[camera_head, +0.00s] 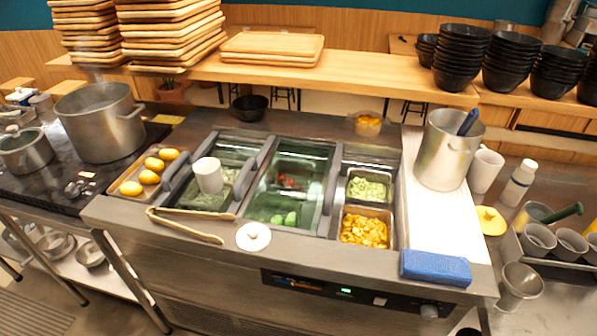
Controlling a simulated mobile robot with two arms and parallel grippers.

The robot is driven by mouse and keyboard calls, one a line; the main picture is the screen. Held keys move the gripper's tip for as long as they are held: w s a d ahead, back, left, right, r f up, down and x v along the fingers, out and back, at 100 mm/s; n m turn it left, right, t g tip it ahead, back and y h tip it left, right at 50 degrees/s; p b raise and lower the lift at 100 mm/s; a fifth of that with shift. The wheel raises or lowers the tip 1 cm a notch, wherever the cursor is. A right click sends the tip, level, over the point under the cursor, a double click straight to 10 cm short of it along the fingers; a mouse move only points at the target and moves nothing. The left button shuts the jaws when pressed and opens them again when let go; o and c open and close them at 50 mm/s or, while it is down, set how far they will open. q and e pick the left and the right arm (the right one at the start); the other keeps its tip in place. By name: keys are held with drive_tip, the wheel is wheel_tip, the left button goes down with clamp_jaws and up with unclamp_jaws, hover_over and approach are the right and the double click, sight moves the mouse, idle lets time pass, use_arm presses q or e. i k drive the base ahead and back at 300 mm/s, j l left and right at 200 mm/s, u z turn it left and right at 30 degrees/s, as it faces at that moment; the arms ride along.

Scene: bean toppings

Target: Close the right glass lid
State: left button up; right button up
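The counter unit has three wells side by side. The right well shows two steel pans, one with pale green pieces (367,188) and one with orange pieces (364,231); both look uncovered. A dark strip lies at that well's back edge; I cannot tell whether it is the right lid. The middle well has a tinted glass lid (283,208) in a grey frame, with green and red food seen through it. The left well also has a glass lid (222,158), with a white cup (208,175) on or above it. Neither gripper is in view.
Wooden tongs (186,226) and a white round lidded item (253,237) lie on the front ledge. A blue sponge-like block (435,267) is at front right. A steel pot (448,148) stands on the white board right of the wells. A tray of yellow items (131,176) is at left.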

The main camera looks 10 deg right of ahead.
sight(330, 197)
drive_tip(key=k+l+u, duration=0.35)
drive_tip(key=k+u, duration=0.15)
drive_tip(key=k+l+u, duration=0.15)
drive_tip(key=k+u, duration=0.35)
